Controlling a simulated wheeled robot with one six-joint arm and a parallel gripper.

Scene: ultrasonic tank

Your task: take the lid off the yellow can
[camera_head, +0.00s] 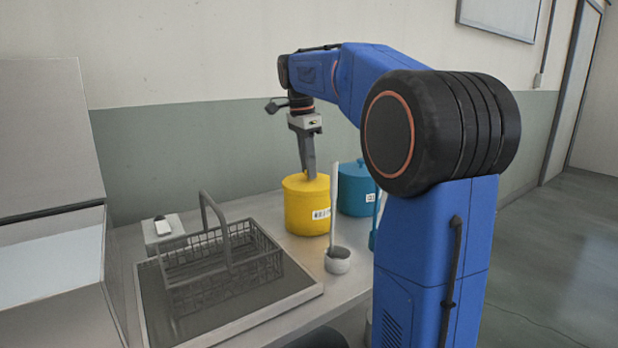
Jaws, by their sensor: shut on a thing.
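The yellow can (303,212) stands upright on the bench, right of the wire basket, with a barcode label on its side. Its yellow lid (293,184) is on top of the can, as far as I can see. My gripper (309,176) points straight down at the middle of the lid. It is shut on the lid's knob, which the fingers mostly hide. I cannot see a gap between the lid and the can.
A blue lidded can (355,190) stands close behind on the right. A white-handled ladle (334,215) stands upright in a small cup (337,261) in front. A wire basket (226,286) sits on a tray (246,319) at the left, beside the open tank (52,268).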

